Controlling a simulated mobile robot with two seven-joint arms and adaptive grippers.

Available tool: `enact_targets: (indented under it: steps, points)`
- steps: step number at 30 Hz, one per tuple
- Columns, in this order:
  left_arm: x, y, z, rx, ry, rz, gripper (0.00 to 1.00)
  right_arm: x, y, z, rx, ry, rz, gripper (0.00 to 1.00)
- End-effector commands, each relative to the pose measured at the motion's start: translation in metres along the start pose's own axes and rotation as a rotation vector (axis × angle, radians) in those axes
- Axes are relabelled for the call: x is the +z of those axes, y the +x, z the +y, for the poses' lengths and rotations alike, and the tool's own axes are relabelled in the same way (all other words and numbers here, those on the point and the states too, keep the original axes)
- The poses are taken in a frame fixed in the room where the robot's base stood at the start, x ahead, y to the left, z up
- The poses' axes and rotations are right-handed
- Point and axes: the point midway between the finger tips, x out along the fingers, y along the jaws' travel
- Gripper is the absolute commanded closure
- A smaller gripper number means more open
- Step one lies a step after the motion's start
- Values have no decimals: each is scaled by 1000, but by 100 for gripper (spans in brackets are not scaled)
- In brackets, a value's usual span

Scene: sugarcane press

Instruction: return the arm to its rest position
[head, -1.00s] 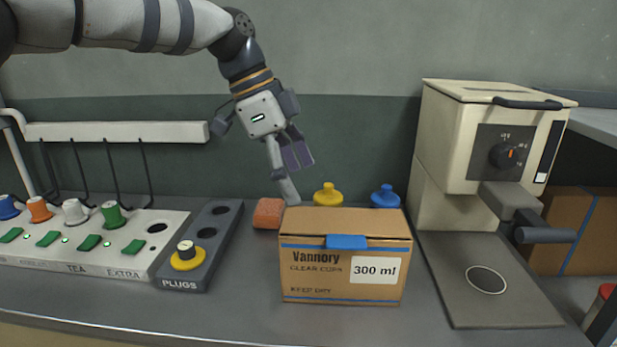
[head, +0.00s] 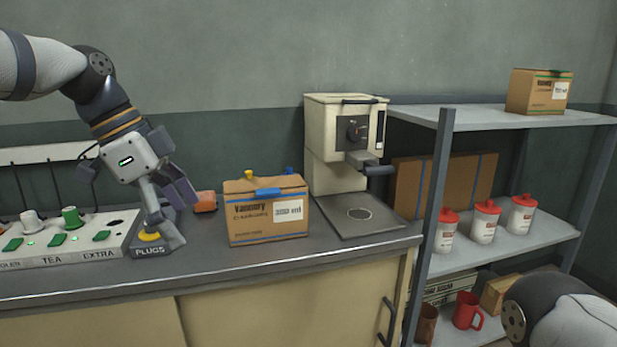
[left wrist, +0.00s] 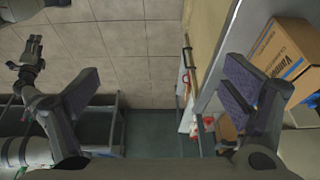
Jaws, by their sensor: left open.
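My left gripper (head: 180,218) is open and empty, with its fingers pointing down. In the head view it overlaps the dark plugs holder (head: 150,252) and its yellow-based plug (head: 150,237); I cannot tell the gap between them. In the left wrist view both fingers of the left gripper (left wrist: 160,78) are spread wide, with floor and the counter edge beyond. Part of my right arm (head: 565,315) shows at the lower right of the head view. What looks like my right gripper (left wrist: 32,50) is small at the left of the left wrist view.
The Vannory carton (head: 266,220) stands right of my left gripper, with a reddish block (head: 205,202) behind. The press (head: 335,150) is farther right. A panel with knobs (head: 75,245) lies left. A metal shelf (head: 500,245) with red-lidded jars (head: 484,222) stands right of the counter.

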Motion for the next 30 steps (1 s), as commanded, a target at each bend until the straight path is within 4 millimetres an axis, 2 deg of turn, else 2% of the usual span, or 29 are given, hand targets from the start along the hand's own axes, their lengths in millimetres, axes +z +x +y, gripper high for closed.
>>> enact_targets:
  steps: [1, 5, 6, 8, 9, 11, 12, 14, 15, 17, 18, 21, 22, 25, 27, 30]
  points:
    - [6, 37, 4, 28, -51, -18, 7, 0, 0, 0, 0, 0, 0, 60]
    - [24, 123, 22, 62, -210, -44, 7, 0, 0, 0, 0, 0, 1, 60]
    - [33, 150, 31, 72, -264, -55, 7, -1, 0, 0, 0, 0, 3, 60]
    - [48, 191, 50, 89, -354, -75, 7, -2, 0, 0, 0, 0, 5, 60]
    - [60, 218, 66, 99, -419, -92, 7, -2, -1, 0, 0, 0, 5, 60]
    - [83, 258, 95, 110, -528, -124, 7, -1, -1, 0, 0, 0, 5, 60]
    - [100, 283, 119, 116, -607, -149, 7, -1, -1, 0, 0, 0, 4, 60]
    - [129, 315, 160, 115, -728, -193, 7, -1, -2, 0, 0, 0, 4, 60]
    - [150, 332, 190, 110, -813, -228, 7, -1, -2, 0, 0, 0, 5, 60]
    - [182, 349, 238, 92, -936, -285, 7, -1, -2, 0, 0, 0, 6, 60]
    - [203, 354, 268, 72, -1013, -325, 7, -1, -2, 0, 0, 0, 6, 60]
    - [249, 350, 336, 7, -1174, -419, 7, -2, -2, 0, 0, 0, 8, 60]
    - [261, 346, 352, -15, -1213, -443, 7, -2, -3, 0, 0, 0, 9, 60]
    - [286, 329, 388, -78, -1299, -500, 7, -2, -3, 0, 0, 0, 9, 60]
    - [295, 322, 400, -107, -1329, -519, 7, -2, -3, 0, 0, 0, 9, 60]
    - [298, 318, 404, -123, -1344, -524, 7, -2, -3, 0, 0, 0, 9, 60]
